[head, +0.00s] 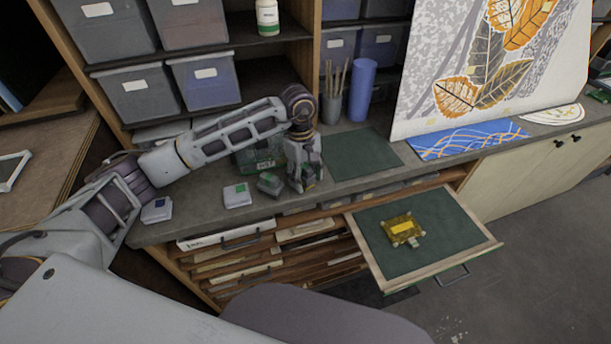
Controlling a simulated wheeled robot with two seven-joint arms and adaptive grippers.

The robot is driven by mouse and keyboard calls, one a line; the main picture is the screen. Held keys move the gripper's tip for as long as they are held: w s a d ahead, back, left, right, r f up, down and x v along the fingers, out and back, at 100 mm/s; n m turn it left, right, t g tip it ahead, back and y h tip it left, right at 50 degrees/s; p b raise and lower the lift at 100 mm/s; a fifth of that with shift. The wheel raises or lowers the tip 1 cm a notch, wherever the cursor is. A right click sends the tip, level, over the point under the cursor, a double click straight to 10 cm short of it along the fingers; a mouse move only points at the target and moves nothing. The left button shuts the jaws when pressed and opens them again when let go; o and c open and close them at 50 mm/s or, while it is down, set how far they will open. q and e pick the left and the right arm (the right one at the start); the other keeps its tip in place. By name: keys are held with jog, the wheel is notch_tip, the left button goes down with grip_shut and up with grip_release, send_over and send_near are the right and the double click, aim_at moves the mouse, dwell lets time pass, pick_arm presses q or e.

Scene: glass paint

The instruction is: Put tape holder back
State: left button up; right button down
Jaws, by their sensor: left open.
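I cannot tell for sure which thing is the tape holder. A small dark grey block with a green patch (270,184) lies tilted on the grey counter (215,222). My left gripper (304,184) points down just right of this block, open, with nothing seen between its fingers. Whether it touches the block is unclear. A yellow, partly see-through piece (403,229) lies on the green lining of the pulled-out drawer (375,262). A greenish clear box with a label (263,163) stands behind my left arm, partly hidden. My right gripper is not in view.
A green mat (361,153), blue cylinder (362,90) and brush cup (331,108) are behind. Grey bins (145,93) fill the shelves. The drawer juts out.

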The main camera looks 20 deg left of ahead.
pick_arm(q)
jog(key=shift+r, duration=0.15)
jog(key=shift+r, duration=0.15)
jog(key=r, duration=0.3)
jog(key=r+b, duration=0.1)
jog(key=r, duration=0.3)
jog(key=a+r+b, duration=0.1)
jog(key=r, duration=0.2)
jog(key=shift+w+r, duration=0.2)
jog(key=shift+w, duration=0.2)
jog(key=shift+a+r, duration=0.1)
jog(key=shift+r, duration=0.5)
dwell(0.5)
